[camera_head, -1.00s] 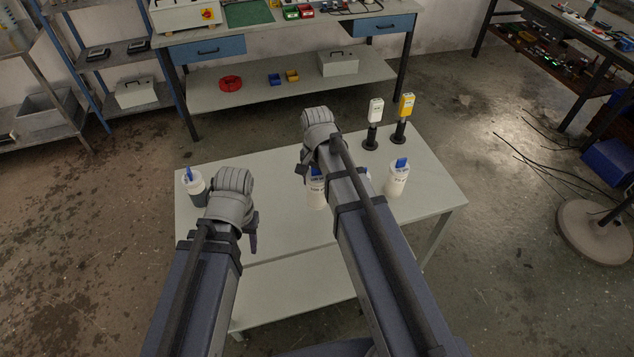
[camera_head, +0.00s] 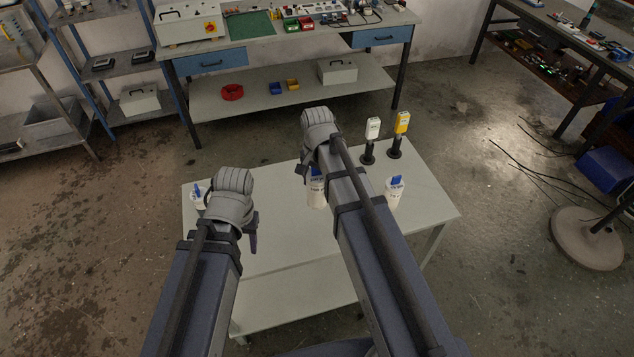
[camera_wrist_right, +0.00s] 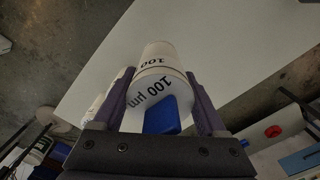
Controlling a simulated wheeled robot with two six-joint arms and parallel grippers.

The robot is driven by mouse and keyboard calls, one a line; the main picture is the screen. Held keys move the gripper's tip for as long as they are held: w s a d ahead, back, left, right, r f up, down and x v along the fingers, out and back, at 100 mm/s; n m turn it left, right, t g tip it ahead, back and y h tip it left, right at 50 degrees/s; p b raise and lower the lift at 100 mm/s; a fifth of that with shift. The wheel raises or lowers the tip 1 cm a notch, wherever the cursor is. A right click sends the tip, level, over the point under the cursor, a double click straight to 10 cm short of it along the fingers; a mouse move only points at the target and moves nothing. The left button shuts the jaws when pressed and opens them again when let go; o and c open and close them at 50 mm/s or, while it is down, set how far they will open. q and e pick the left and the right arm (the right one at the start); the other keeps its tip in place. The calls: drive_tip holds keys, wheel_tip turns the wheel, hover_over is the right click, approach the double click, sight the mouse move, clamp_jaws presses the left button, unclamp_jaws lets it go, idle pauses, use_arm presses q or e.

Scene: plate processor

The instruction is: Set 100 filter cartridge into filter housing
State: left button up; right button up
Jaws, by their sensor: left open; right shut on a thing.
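My right gripper (camera_wrist_right: 160,76) is shut on a white cartridge (camera_wrist_right: 158,92) marked "100 µm", with a blue tab, in the right wrist view. In the head view the cartridge (camera_head: 317,189) shows just left of my right arm, partly covered by it; my right gripper (camera_head: 304,171) is mostly hidden there. My left gripper (camera_head: 251,236) is open and empty over the table's left half. A white container with a blue tab (camera_head: 198,193) stands at the table's left end, partly behind my left arm. Another similar white cartridge (camera_head: 395,191) stands upright at right. I cannot tell which container is the filter housing.
The light grey table (camera_head: 290,250) is clear in its front middle. A white device (camera_head: 373,130) and a yellow device (camera_head: 402,123) stand on black holders at its back right. A workbench (camera_head: 290,98) and a shelf rack (camera_head: 118,65) stand behind.

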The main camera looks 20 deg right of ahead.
sight(317, 191)
wheel_tip(317, 191, up, 9)
drive_tip(key=p, duration=0.8)
drive_tip(key=shift+f, duration=0.1)
drive_tip(key=shift+f, duration=0.1)
wheel_tip(317, 191, down, 12)
drive_tip(key=b, duration=1.2)
drive_tip(key=shift+f+b, duration=0.2)
drive_tip(key=shift+b, duration=0.1)
drive_tip(key=shift+r, duration=0.1)
